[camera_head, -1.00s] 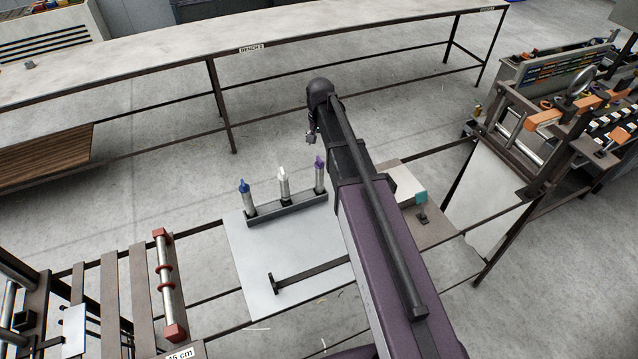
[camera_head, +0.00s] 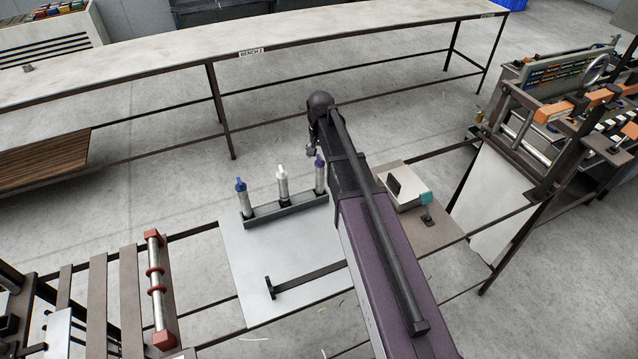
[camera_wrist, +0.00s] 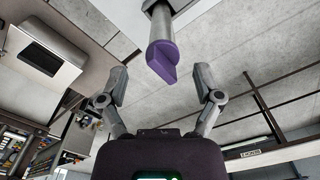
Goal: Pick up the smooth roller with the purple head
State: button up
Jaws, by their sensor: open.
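The smooth roller with the purple head (camera_head: 320,175) stands upright at the right end of a dark rack (camera_head: 290,210), partly beside my arm in the head view. In the wrist view its purple head (camera_wrist: 162,60) points toward my gripper, with the grey shaft behind it. My gripper (camera_wrist: 164,90) is open, one finger to each side, and the purple head lies between and just beyond the fingertips. Nothing is held. In the head view the gripper (camera_head: 311,150) is small and close above the purple head; its fingers are hard to make out there.
A blue-headed roller (camera_head: 242,198) and a white-headed roller (camera_head: 282,185) stand in the same rack on a pale plate (camera_head: 245,265). A white box (camera_head: 408,190) sits right of my arm. A long bench (camera_head: 150,65) runs behind, with open floor between.

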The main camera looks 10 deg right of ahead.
aim_at(320, 165)
dwell(0.4)
jog(key=shift+w+f+b, duration=0.2)
jog(key=shift+f+b, duration=2.4)
grip_shut()
jog(key=shift+r, duration=0.15)
notch_tip(320, 165, up, 4)
jog(key=p, duration=0.4)
jog(key=shift+f, duration=0.2)
jog(key=s+a, duration=0.3)
jog(key=s, duration=0.4)
jog(key=s+a+r+p, duration=0.1)
jog(key=s+a, duration=0.3)
jog(key=s, duration=0.3)
jog(key=shift+s, duration=0.15)
jog(key=shift+a+r, duration=0.1)
